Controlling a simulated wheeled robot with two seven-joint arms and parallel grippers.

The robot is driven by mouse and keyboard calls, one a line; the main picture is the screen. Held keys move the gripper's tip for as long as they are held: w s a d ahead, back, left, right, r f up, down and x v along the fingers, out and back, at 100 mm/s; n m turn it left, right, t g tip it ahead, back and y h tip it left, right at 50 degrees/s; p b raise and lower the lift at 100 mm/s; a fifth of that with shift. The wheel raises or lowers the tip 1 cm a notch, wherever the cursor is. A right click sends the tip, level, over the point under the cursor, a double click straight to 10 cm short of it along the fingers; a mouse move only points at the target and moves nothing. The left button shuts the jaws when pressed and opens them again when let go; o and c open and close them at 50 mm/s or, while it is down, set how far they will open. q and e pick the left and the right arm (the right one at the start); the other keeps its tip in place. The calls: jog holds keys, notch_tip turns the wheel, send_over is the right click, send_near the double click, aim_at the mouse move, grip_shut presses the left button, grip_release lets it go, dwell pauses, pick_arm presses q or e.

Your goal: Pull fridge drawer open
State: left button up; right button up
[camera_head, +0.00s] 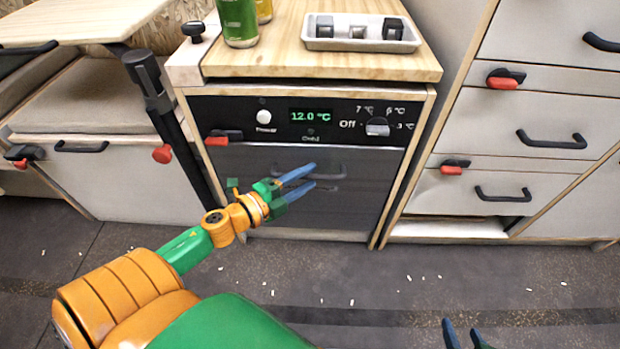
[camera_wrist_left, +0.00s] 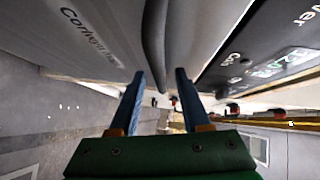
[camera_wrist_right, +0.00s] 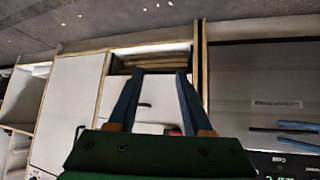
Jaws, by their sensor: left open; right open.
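The fridge drawer (camera_head: 265,190) has a dark grey front under a black control panel and looks closed. Its dark bar handle (camera_head: 335,172) is partly hidden by my left gripper (camera_head: 313,176). The left gripper's blue fingers are open at the handle. In the left wrist view, the handle (camera_wrist_left: 155,45) runs down toward the gap between the fingertips (camera_wrist_left: 160,74); I cannot tell whether they touch it. My right gripper (camera_head: 461,334) shows only its fingertips at the bottom edge of the head view. In the right wrist view, it is open and empty (camera_wrist_right: 154,74).
The control panel (camera_head: 290,120) reads 12.0 °C. A red latch (camera_head: 217,141) sits at the drawer's upper left. White drawers (camera_head: 530,120) are at right. The floor ahead is clear except for small white bits.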

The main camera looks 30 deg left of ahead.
pick_arm(q)
jog(key=shift+w+d+f, duration=0.1)
jog(key=shift+w+d, duration=0.05)
jog(key=shift+w, duration=0.45)
grip_shut()
pick_arm(e)
jog(key=shift+w+a+r+t, duration=0.25)
jog(key=shift+w+r+t, duration=0.45)
jog(key=shift+w+r, duration=0.1)
